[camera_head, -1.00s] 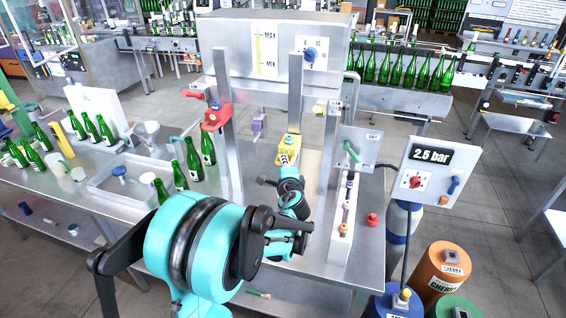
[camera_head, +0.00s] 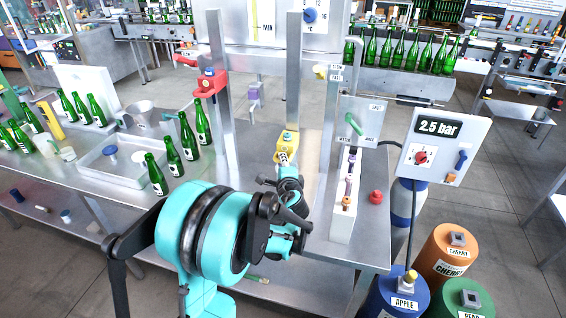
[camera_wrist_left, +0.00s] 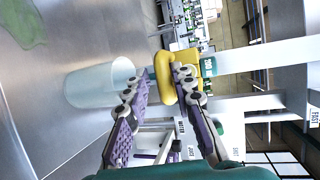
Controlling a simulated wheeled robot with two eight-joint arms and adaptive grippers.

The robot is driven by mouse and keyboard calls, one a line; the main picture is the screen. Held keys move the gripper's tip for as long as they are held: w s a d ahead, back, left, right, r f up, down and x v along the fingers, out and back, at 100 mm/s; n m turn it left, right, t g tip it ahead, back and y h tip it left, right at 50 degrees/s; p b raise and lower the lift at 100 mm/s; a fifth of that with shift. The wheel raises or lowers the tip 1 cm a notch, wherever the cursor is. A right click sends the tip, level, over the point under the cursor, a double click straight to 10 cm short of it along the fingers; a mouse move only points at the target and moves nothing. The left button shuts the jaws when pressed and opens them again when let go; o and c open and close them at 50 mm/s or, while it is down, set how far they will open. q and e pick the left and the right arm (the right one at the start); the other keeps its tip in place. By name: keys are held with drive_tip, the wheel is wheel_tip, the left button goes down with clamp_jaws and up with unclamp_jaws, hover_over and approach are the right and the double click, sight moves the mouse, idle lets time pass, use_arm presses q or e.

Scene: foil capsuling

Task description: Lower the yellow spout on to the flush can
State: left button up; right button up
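The yellow spout (camera_head: 287,143) is on a steel post at the middle of the bench. My left gripper (camera_head: 288,172) is just below and in front of it. In the left wrist view, which is turned sideways, my left gripper (camera_wrist_left: 158,97) has its two purple-padded fingers spread apart. The yellow spout (camera_wrist_left: 163,77) shows beyond the fingertips, partly overlapped by one finger; I cannot tell whether they touch. A translucent can (camera_wrist_left: 90,87), apparently the flush can, stands on the steel top below the spout's nozzle, with a small gap. In the head view my arm hides the can. My right gripper is out of view.
A white rack (camera_head: 342,218) with several small pieces and a red knob (camera_head: 376,197) are to the right. Green bottles (camera_head: 188,138) and a tray (camera_head: 115,178) are at left. Steel posts (camera_head: 293,75) stand close by.

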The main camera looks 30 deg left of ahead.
use_arm(q)
drive_tip(key=shift+a+f, duration=0.15)
drive_tip(key=shift+a, duration=0.3)
drive_tip(key=shift+d, duration=0.1)
drive_tip(key=shift+d, duration=0.15)
drive_tip(key=v, duration=1.2)
